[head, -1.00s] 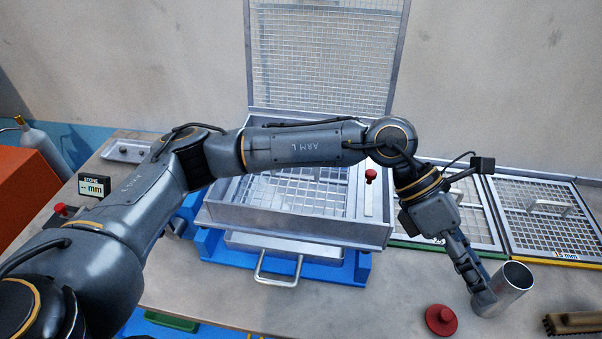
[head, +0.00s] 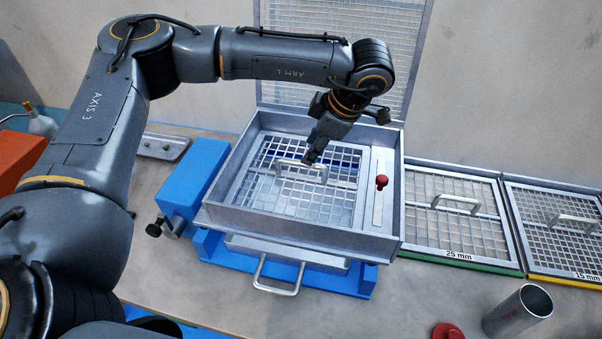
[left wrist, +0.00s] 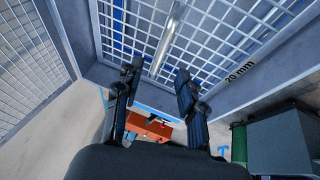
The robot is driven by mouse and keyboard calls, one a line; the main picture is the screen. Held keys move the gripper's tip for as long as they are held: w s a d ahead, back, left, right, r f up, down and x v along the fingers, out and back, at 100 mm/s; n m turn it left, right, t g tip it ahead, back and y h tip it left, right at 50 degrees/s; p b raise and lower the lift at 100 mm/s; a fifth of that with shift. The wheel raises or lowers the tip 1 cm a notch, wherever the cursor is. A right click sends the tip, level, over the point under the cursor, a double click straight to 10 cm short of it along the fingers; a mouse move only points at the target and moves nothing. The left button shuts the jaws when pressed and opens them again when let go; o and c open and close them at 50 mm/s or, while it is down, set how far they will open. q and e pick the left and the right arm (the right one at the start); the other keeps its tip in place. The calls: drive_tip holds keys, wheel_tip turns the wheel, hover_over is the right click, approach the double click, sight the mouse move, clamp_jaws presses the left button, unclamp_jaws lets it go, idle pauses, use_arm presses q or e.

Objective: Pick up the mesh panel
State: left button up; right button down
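The mesh panel (head: 300,205) lies flat inside the metal sieve box (head: 222,190), with an arched metal handle (head: 284,173) standing up near its middle. My left gripper (head: 311,157) points down at this handle from above, by its right part. In the left wrist view, the panel's mesh (left wrist: 215,45) fills the top and a "20 mm" label shows on the frame. The two fingers of the left gripper (left wrist: 157,76) are apart, with the handle (left wrist: 168,38) seen between them. I cannot tell if they touch it. My right gripper is not in view.
A raised mesh lid (head: 420,50) stands behind the box. Panels marked 25 mm (head: 455,215) and 15 mm (head: 560,235) lie at right. A metal cylinder (head: 518,312) and a red knob (head: 447,332) are at front right. A blue clamp block (head: 195,175) adjoins the box.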

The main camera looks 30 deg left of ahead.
use_arm(q)
drive_tip(key=p+x, duration=0.3)
drive_tip(key=x, duration=0.2)
drive_tip(key=shift+a+f, duration=0.4)
drive_tip(key=shift+f, duration=0.25)
drive_tip(key=shift+d, duration=0.1)
drive_tip(key=shift+f+b, duration=0.25)
drive_tip(key=shift+b, duration=0.2)
clamp_jaws()
